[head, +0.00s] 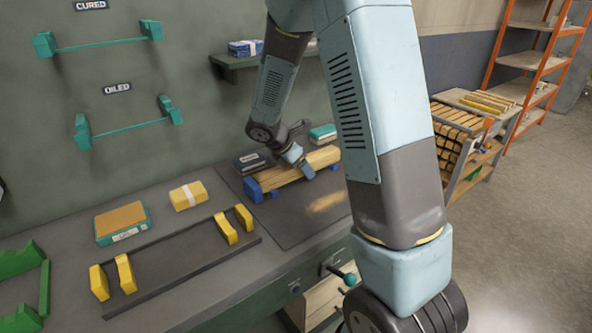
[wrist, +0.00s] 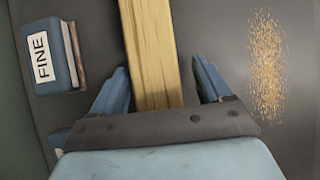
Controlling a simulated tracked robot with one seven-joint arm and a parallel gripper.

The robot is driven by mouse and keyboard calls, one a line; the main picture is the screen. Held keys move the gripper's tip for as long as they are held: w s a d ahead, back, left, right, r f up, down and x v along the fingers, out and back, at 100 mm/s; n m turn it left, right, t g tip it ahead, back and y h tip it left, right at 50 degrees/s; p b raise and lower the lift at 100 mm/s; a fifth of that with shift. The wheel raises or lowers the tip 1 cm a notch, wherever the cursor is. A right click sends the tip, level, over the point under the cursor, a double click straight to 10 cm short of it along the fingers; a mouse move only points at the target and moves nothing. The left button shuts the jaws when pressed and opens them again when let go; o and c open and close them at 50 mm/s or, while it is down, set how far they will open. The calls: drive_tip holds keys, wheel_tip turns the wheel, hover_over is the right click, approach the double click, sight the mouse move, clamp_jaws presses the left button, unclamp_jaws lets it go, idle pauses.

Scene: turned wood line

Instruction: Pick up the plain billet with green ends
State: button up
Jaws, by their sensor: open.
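A long plain wooden billet (head: 285,175) lies across blue supports (head: 254,190) on the bench's dark mat. No green ends show; my gripper covers part of the billet in the head view. In the wrist view the billet (wrist: 150,45) runs from the top edge down between my blue fingers. My gripper (head: 303,168) is at the billet, and its fingers (wrist: 160,66) are open, one on each side with a gap. I cannot tell how far the fingertips reach down beside it.
A blue block marked FINE (wrist: 54,58) lies left of the billet; wood dust (wrist: 267,65) lies right. A teal-and-white block (head: 323,133) stands behind. A dark rack with yellow posts (head: 180,262), a sanding block (head: 122,222) and a yellow block (head: 188,196) are left on the bench.

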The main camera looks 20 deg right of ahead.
drive_tip(key=shift+c, duration=0.4)
drive_tip(key=c, duration=1.3)
